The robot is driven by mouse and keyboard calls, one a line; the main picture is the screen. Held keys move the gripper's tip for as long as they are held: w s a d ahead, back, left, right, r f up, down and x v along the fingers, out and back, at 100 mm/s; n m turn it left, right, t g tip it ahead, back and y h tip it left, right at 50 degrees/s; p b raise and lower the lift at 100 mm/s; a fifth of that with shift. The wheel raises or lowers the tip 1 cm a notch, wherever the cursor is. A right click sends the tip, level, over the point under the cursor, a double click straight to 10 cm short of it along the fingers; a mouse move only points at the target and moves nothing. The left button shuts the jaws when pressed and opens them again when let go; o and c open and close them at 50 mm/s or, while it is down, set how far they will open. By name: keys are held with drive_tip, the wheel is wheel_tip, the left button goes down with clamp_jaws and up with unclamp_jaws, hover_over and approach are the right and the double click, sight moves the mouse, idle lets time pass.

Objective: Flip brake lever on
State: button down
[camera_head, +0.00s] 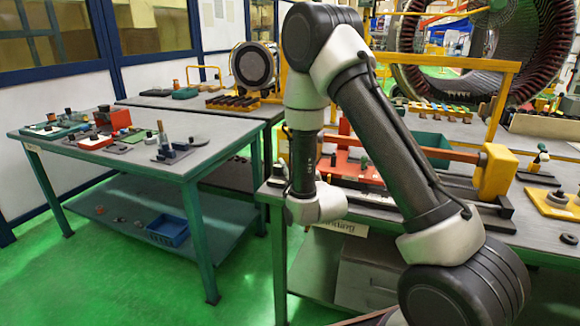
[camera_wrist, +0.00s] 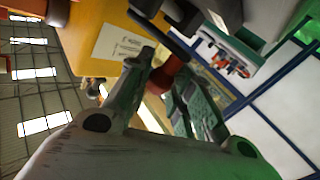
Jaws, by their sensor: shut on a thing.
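In the wrist view my gripper (camera_wrist: 168,78) is shut on a red knob-like piece (camera_wrist: 172,70), which sits between the two fingertips. It looks like the brake lever's handle. The piece is partly hidden by the fingers, and its on or off position cannot be told. A yellow housing (camera_wrist: 88,40) with a white label (camera_wrist: 119,41) stands right beside it. In the head view my arm reaches down over the near workbench, and my gripper and the lever are hidden behind the wrist.
A yellow block (camera_head: 497,172) with a brown bar stands right of my arm on the bench. A red tray (camera_head: 345,168) lies behind the arm. A second table (camera_head: 95,155) with small parts stands left. A large stator ring (camera_head: 425,85) rises behind. Green floor (camera_head: 120,270) is open at lower left.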

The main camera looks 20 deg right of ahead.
drive_tip(key=shift+d, duration=0.1)
drive_tip(key=c, duration=1.3)
unclamp_jaws()
wheel_tip(320, 180, up, 10)
